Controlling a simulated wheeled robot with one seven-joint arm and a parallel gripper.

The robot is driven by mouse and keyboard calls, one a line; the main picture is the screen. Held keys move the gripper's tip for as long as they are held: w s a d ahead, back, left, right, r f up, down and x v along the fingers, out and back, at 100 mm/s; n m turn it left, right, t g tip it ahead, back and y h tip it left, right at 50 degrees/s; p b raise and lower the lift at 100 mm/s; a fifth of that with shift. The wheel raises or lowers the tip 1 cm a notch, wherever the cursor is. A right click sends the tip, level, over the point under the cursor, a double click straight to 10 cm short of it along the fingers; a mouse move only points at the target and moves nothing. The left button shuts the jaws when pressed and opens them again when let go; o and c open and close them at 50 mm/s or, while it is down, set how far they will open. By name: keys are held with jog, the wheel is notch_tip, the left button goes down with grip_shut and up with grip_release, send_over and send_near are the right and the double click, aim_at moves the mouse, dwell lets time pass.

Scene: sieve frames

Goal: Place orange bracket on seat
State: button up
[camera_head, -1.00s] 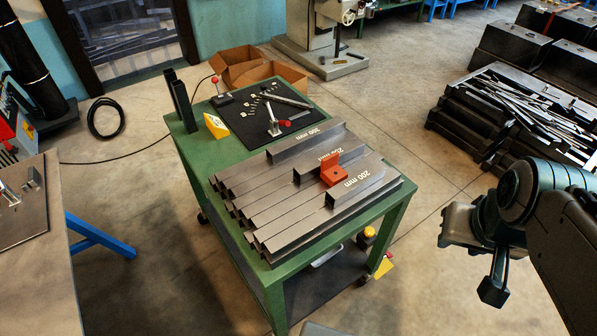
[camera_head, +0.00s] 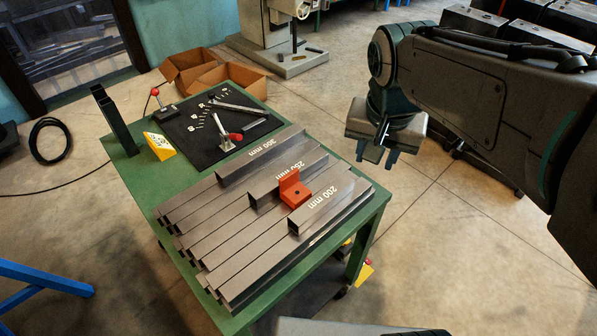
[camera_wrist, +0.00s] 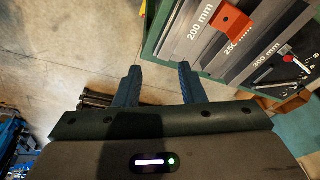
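The orange bracket (camera_head: 292,189) is an L-shaped piece resting on the steel tubes on the green table, beside the tube marked 200 mm. It also shows at the top of the wrist view (camera_wrist: 233,22). My gripper (camera_head: 376,158) hangs in the air to the right of the table, apart from the bracket. In the wrist view its two fingers (camera_wrist: 160,82) are spread with nothing between them but floor. A black mat (camera_head: 210,130) with a red-handled clamp (camera_head: 228,142) lies at the table's far end. I cannot tell which part is the seat.
Steel tubes (camera_head: 225,228) marked 200, 250 and 300 mm cover the near part of the green table (camera_head: 372,212). A yellow block (camera_head: 159,146), an upright dark tube (camera_head: 115,122) and another red-handled device (camera_head: 163,108) stand at the far left. The floor right of the table is open.

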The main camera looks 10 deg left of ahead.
jog(key=w+a+f+m+g+b, duration=0.1)
jog(key=w+a+f+m+b, duration=0.25)
jog(key=w+a, duration=0.4)
jog(key=m+b, duration=0.2)
jog(key=b, duration=0.2)
send_near(289, 174)
jog(key=shift+g+h, duration=0.3)
jog(key=f, duration=0.3)
jog(key=w+f, duration=0.1)
jog(key=f, duration=0.1)
jog(key=shift+d, duration=0.15)
jog(key=shift+w+f, duration=0.2)
jog(key=shift+f, duration=2.4)
grip_shut()
